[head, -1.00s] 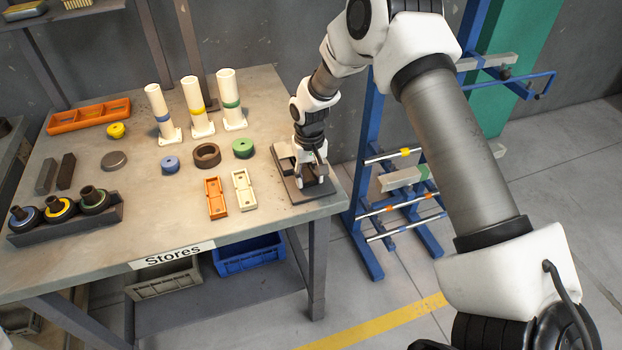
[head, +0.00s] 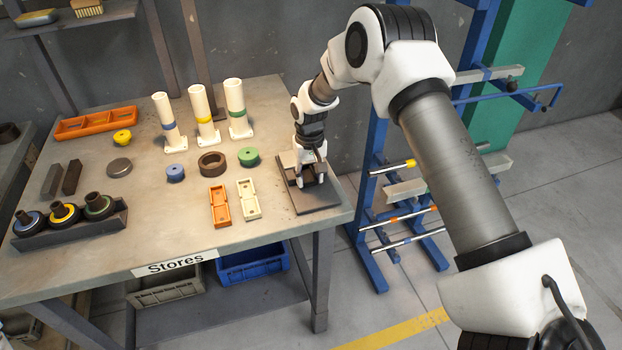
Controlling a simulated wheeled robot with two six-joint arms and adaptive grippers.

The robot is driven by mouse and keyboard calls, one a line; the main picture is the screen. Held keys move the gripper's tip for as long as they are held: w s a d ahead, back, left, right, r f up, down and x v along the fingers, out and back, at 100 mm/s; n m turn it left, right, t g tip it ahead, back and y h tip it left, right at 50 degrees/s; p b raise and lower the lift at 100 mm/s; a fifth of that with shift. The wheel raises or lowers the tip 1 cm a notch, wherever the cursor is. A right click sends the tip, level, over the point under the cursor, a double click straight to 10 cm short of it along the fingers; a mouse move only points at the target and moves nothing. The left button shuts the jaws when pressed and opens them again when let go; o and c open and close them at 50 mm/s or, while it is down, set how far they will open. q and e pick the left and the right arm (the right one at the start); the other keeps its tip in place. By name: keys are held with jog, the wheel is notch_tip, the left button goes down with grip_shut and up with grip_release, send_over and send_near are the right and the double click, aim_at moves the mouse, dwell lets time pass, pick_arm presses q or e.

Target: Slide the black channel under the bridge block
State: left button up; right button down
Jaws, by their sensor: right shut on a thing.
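My right gripper (head: 312,178) points down over a dark base plate (head: 315,200) at the right end of the table. It is shut on a small dark piece low over the plate, which looks like the black channel; the fingers hide most of it. I cannot make out the bridge block apart from the gripper and the dark shapes around it. An orange channel-shaped piece (head: 220,206) and a cream one (head: 248,199) lie side by side to the left of the plate. My left gripper is not in view.
Three cream posts (head: 203,115) stand at the back. Blue (head: 175,173), brown (head: 212,163) and green (head: 249,157) rings lie in front of them. An orange tray (head: 96,124) and a dark rack (head: 70,232) are on the left. A blue stand (head: 372,180) rises beyond the table's right edge.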

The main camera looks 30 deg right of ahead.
aim_at(310, 182)
jog(key=c, duration=0.5)
grip_release()
jog(key=shift+c, duration=0.2)
jog(key=shift+r, duration=0.1)
notch_tip(310, 182, up, 12)
